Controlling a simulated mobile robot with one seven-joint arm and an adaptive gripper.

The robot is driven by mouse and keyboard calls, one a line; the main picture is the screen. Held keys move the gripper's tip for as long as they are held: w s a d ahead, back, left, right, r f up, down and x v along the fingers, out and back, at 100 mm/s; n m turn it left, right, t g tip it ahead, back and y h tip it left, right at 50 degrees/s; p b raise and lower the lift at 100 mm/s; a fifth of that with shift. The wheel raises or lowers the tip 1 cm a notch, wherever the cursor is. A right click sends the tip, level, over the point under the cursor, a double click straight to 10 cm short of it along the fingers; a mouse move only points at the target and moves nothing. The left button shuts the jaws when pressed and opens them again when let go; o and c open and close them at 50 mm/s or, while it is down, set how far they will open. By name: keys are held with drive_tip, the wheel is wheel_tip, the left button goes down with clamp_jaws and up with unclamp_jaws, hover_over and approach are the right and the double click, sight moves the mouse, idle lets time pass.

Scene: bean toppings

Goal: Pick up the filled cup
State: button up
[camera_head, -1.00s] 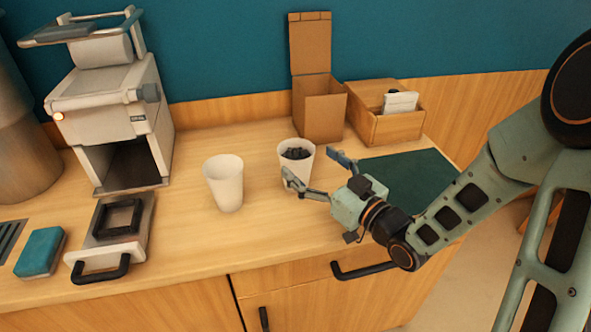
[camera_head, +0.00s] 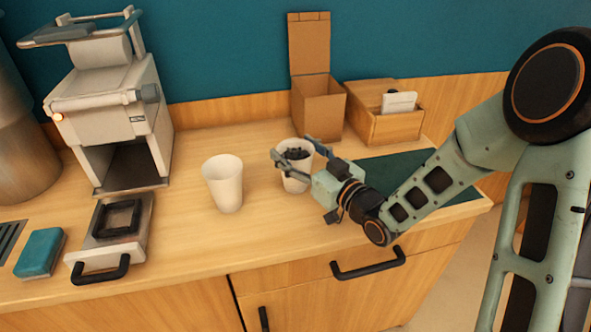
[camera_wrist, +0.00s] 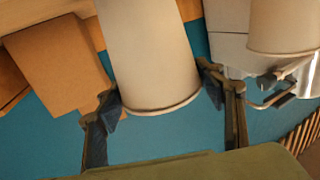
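The filled cup (camera_head: 293,183) is white, holds dark beans and stands upright on the counter, right of an empty white cup (camera_head: 224,185). My gripper (camera_head: 292,148) is at the filled cup's upper part, its two fingers spread on either side. In the wrist view the filled cup (camera_wrist: 150,55) appears upside down between the fingertips (camera_wrist: 160,92), with narrow gaps beside its rim. The empty cup (camera_wrist: 284,22) is at upper right there. My fingers partly cover the beans in the head view.
A tall open cardboard box (camera_head: 318,110) and a wooden box (camera_head: 385,125) stand behind. A dark green mat (camera_head: 410,165) lies right, partly under my arm. A white machine (camera_head: 110,120) and a blue sponge (camera_head: 40,252) are left. The counter's front middle is clear.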

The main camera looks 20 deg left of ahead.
drive_tip(key=c, duration=1.4)
drive_tip(key=shift+r, duration=0.25)
